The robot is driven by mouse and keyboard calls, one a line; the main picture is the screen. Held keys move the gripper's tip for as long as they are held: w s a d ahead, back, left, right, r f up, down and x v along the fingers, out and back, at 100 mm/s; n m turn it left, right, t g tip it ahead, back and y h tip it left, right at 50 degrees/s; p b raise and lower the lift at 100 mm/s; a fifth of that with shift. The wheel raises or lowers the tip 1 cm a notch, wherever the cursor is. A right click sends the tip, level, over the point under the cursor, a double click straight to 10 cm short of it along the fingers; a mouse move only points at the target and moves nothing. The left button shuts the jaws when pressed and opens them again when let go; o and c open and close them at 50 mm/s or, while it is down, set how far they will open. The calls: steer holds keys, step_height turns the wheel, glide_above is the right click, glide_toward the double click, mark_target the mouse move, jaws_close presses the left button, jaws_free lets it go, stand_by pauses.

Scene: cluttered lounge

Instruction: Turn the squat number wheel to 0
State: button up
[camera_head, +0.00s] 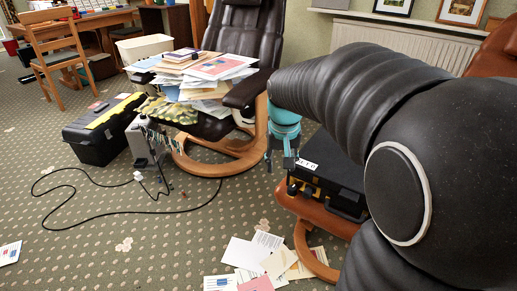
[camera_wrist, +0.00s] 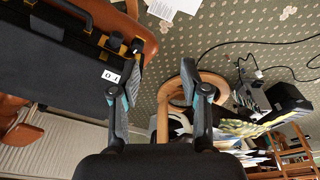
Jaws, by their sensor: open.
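A black case (camera_head: 330,178) lies on the brown leather footstool, and it also shows upside down in the wrist view (camera_wrist: 50,60). A white number label (camera_head: 307,164) sits on its top near the left corner; in the wrist view the label (camera_wrist: 110,76) shows dark digits too small to read surely. Small dark knobs with yellow parts (camera_wrist: 115,42) line the case's near edge; I cannot tell which is the squat number wheel or its setting. My gripper (camera_head: 280,161) hangs open and empty beside the label; its spread fingers (camera_wrist: 157,78) show either side, the left one beside the label.
The wooden footstool base (camera_head: 312,248) stands beside papers (camera_head: 262,258) on the carpet. A leather chair (camera_head: 245,45) piled with papers stands behind, left of my arm. A black toolbox (camera_head: 98,130) and a cable (camera_head: 85,225) lie further left. Carpet is open at front left.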

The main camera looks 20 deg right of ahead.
steer(key=m+g+p, duration=0.2)
steer(key=p, duration=0.1)
glide_above(292, 188)
steer(key=a, duration=0.1)
step_height(292, 188, down, 6)
steer(key=f, duration=1)
steer(key=d+f, duration=0.1)
steer(key=f, duration=0.3)
steer(key=shift+w+f+b, duration=0.1)
steer(key=shift+f+b, duration=0.25)
steer(key=shift+b, duration=0.05)
jaws_close()
